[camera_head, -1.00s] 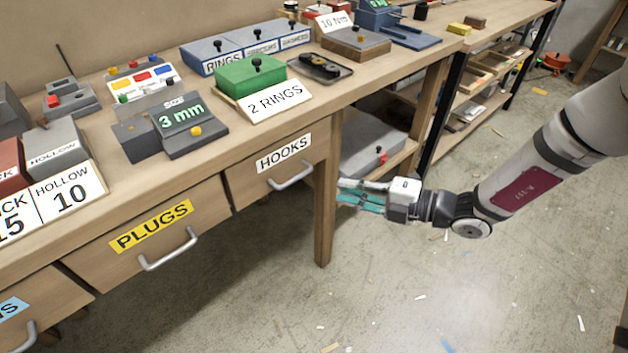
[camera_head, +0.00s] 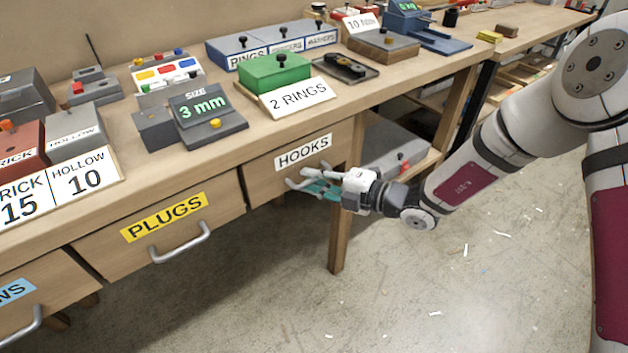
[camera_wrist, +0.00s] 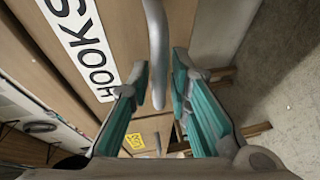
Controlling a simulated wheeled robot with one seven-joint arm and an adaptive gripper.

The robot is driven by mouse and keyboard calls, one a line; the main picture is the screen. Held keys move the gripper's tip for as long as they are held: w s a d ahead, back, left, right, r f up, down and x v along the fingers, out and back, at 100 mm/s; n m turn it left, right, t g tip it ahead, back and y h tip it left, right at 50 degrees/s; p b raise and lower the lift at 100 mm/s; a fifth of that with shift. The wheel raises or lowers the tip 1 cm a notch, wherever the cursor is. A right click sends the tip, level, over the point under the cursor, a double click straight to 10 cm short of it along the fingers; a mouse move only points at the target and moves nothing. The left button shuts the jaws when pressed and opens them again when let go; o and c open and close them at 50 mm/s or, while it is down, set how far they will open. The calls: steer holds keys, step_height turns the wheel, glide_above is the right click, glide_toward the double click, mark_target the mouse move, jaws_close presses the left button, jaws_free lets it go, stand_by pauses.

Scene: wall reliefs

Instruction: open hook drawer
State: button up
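The hooks drawer (camera_head: 268,178) is the right-hand drawer under the bench, with a white HOOKS label (camera_head: 303,151). It looks shut. My gripper (camera_head: 314,186) is at the drawer front, over its grey bar handle, and hides part of that handle in the head view. In the wrist view, the handle (camera_wrist: 156,45) runs down between the two teal fingers of my gripper (camera_wrist: 164,85). The fingers are apart, one on each side of the bar, with gaps visible. The HOOKS label also shows in the wrist view (camera_wrist: 85,45).
The PLUGS drawer (camera_head: 110,243) is left of the hooks drawer. A bench leg (camera_head: 340,238) stands just below my gripper. A grey box (camera_head: 395,150) sits on a shelf behind my wrist. The floor (camera_head: 430,290) in front is mostly clear.

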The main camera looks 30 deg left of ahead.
steer(key=shift+c, duration=0.5)
jaws_close()
steer(key=shift+d, duration=0.1)
steer(key=s+d+p, duration=0.4)
steer(key=d, duration=0.7)
steer(key=s+d+p, duration=0.5)
steer(key=d, duration=0.5)
steer(key=shift+d, duration=0.4)
steer(key=shift+o, duration=0.5)
jaws_free()
